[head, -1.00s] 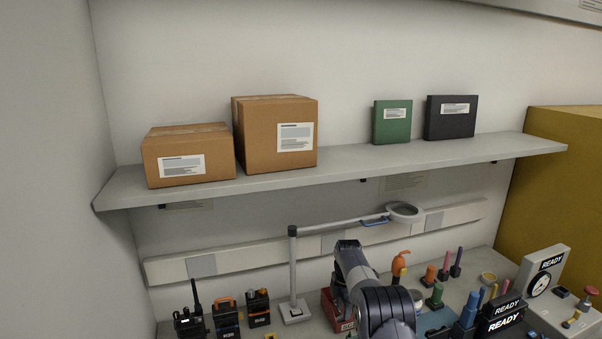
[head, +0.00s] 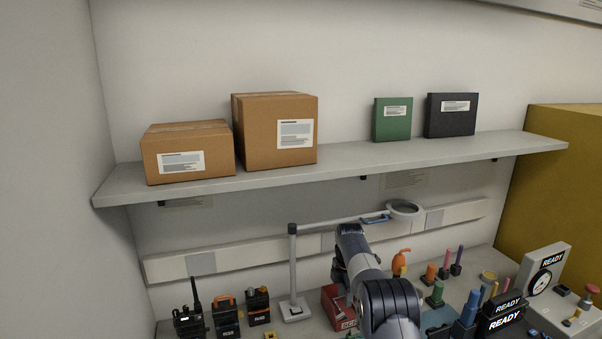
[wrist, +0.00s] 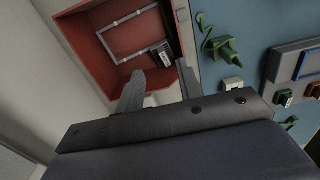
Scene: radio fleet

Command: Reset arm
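My arm (head: 385,300) reaches out over the bench in the head view, and its gripper end is hidden there. In the wrist view my gripper (wrist: 158,90) has its two fingers apart with a gap between them, over the edge of a red bin (wrist: 90,45). Nothing shows held between the fingers. Inside the bin lie a small black item with a white label (wrist: 160,52) and a pale frame-like outline. The red bin also shows in the head view (head: 333,300), left of my arm and partly hidden by it.
Several radios (head: 227,318) stand at the bench's left. Coloured tools and READY boxes (head: 505,316) crowd the right. A shelf (head: 340,166) with boxes hangs above. The wrist view shows a blue mat (wrist: 225,75) beside the bin.

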